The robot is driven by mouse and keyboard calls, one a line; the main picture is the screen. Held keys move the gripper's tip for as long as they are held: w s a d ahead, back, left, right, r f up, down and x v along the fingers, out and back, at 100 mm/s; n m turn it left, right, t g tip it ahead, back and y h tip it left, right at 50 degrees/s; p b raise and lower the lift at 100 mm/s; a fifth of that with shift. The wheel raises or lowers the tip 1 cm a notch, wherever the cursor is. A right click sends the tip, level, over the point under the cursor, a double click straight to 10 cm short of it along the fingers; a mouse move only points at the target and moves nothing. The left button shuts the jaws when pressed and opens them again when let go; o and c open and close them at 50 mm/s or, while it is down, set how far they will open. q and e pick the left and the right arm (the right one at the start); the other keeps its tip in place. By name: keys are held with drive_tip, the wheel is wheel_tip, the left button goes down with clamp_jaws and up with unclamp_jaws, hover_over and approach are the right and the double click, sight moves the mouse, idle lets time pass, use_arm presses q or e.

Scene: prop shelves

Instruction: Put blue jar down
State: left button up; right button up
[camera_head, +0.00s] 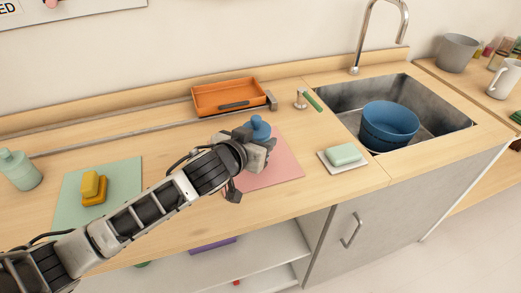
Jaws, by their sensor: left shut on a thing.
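The blue jar (259,127) is at the middle of the counter, over the back part of a pink mat (283,168). Only its rounded blue top shows; my gripper hides its lower part. My left gripper (257,150) is shut on the blue jar. I cannot tell whether the jar's base touches the mat. My right gripper is not in view.
An orange tray (207,105) lies behind the mat. A green soap bar on a white dish (343,156) and a sink (438,113) holding blue bowls (389,124) are to the right. A green mat (123,174) with yellow blocks (92,188) and a green jar (20,171) are left.

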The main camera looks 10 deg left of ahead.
use_arm(q)
wheel_tip(320, 180, down, 3)
drive_tip(key=shift+w+f+b, duration=0.1)
drive_tip(key=shift+f+b, duration=0.05)
drive_tip(key=shift+b, duration=1.1)
drive_tip(key=o, duration=1.1)
